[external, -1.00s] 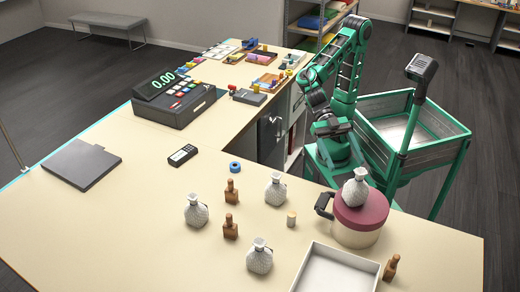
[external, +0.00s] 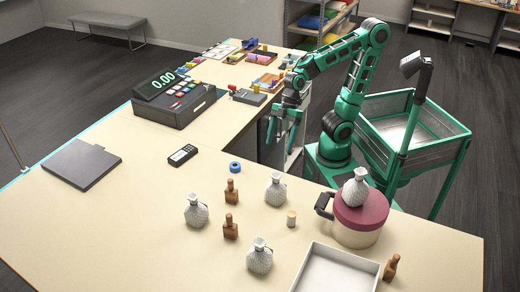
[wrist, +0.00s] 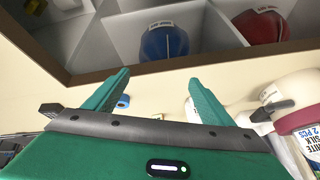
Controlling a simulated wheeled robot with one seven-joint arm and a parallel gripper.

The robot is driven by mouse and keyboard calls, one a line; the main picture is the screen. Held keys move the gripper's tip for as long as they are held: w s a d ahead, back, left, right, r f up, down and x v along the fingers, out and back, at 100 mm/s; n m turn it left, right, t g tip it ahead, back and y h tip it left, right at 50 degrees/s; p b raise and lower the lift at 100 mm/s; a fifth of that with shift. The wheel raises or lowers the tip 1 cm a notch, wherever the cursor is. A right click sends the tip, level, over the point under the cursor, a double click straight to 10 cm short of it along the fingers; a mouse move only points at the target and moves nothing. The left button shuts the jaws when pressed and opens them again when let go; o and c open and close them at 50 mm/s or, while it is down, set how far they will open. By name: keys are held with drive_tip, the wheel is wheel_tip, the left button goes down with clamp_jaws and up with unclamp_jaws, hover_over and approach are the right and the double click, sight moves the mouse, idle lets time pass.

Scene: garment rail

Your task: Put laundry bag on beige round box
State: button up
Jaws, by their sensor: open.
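Several pale grey, textured laundry bags with tied necks stand upright on the counter: one at left (external: 197,212), one behind (external: 275,190), one in front (external: 260,257). Another similar bag (external: 356,188) stands on the maroon lid of the beige round box (external: 360,229), which has a dark handle on its left. My gripper (external: 283,143) is open and empty by the counter's inner edge, apart from the bags and the box. In the wrist view its two green fingers (wrist: 160,82) are spread with nothing between them. A white item labelled "WHITE SILK 2 PCS" (wrist: 312,143) shows at right there.
A white tray (external: 305,262) lies in front of the box. The wrist view shows compartments with blue (wrist: 165,42) and red (wrist: 262,27) items.

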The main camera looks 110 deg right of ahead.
drive_tip(key=s+d+f+m+g+h, duration=0.1)
drive_tip(key=s+d+f+m+g, duration=0.1)
drive_tip(key=s+d+m, duration=0.4)
drive_tip(key=s+d+f+m+g+h, duration=0.2)
drive_tip(key=s+d+m, duration=0.3)
drive_tip(key=s+d, duration=0.5)
drive_tip(key=d, duration=0.3)
drive_tip(key=shift+s+d+m+h, duration=0.15)
drive_tip(key=shift+d+m+h, duration=0.15)
drive_tip(key=shift+d+m, duration=0.1)
